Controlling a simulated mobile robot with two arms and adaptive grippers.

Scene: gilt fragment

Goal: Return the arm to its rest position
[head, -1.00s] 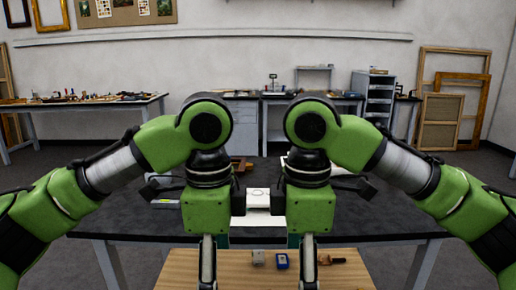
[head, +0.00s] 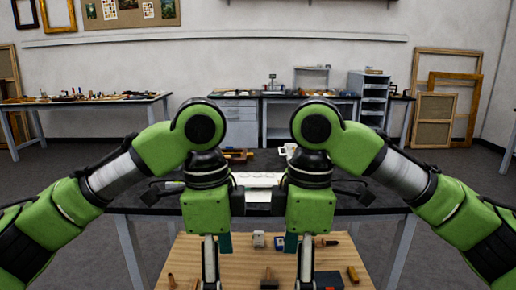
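My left gripper (head: 210,262) hangs downward below its green wrist, over the left half of a wooden worktop. My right gripper (head: 306,262) hangs the same way, a little right of centre. Both arms are bent at the elbow and nearly mirror each other, with a gap between the wrists. Each gripper shows mostly as narrow pale and dark links seen from behind. The fingertips run to the bottom of the picture, so their opening is not clear. I see nothing clearly held in either.
The wooden worktop (head: 240,262) carries a small grey device (head: 258,239), a blue item (head: 279,242), a wooden-handled tool (head: 327,242), a dark box (head: 328,281) and an orange-brown piece (head: 352,273). A dark table (head: 365,203) stands beyond. Grey floor is open at both sides.

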